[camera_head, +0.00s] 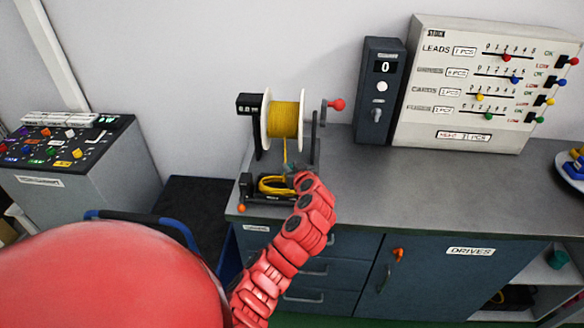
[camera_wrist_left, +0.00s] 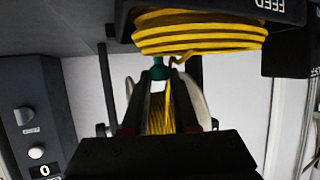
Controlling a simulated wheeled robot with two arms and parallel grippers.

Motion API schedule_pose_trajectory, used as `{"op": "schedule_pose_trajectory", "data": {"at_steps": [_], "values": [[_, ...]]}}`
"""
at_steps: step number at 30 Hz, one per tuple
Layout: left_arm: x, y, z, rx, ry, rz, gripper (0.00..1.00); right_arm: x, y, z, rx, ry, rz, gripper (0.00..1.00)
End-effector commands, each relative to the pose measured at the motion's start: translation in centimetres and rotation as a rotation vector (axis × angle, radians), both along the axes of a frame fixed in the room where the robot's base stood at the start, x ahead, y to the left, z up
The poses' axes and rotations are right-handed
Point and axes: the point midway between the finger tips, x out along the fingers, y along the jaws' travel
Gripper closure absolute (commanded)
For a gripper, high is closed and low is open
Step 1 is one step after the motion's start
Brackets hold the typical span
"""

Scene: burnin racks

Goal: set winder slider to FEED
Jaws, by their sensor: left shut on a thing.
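The winder stands on the grey bench, with a spool of yellow cable (camera_head: 283,120) and a red-knobbed crank (camera_head: 336,104) at its right. In front of it is a low black base (camera_head: 262,195) holding a yellow coil, which also shows in the left wrist view (camera_wrist_left: 195,30). A FEED label (camera_wrist_left: 270,5) shows upside down on its black part. My left gripper (camera_head: 293,175) is at the right end of this base. It is shut on a small teal knob (camera_wrist_left: 158,71), seen at the fingertips in the left wrist view. The slider's track is hidden. My right gripper is out of view.
A dark counter box (camera_head: 380,90) showing 0 and a white slider panel (camera_head: 490,85) stand at the back of the bench. A cabinet with coloured pieces (camera_head: 75,150) is at the left. The bench's middle right is clear.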

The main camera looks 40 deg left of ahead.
Motion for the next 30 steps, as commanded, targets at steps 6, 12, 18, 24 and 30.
{"op": "schedule_pose_trajectory", "data": {"at_steps": [6, 12, 18, 24, 30], "values": [[0.0, 0.0, 0.0, 0.0, 0.0, 0.0, 1.0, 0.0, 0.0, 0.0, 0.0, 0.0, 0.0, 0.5], [-0.1, 0.2, 0.0, -0.001, -0.001, 0.0, 1.0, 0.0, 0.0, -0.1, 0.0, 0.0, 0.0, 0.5], [-1.5, 2.5, -0.1, 0.001, -0.002, 0.002, 1.0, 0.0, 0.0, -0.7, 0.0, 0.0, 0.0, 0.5], [-2.0, 3.3, 0.0, 0.001, 0.0, 0.002, 1.0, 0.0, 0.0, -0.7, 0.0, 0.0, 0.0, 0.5], [-2.0, 3.3, 0.0, 0.002, 0.001, 0.003, 0.69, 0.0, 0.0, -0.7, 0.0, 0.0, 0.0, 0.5]]}}
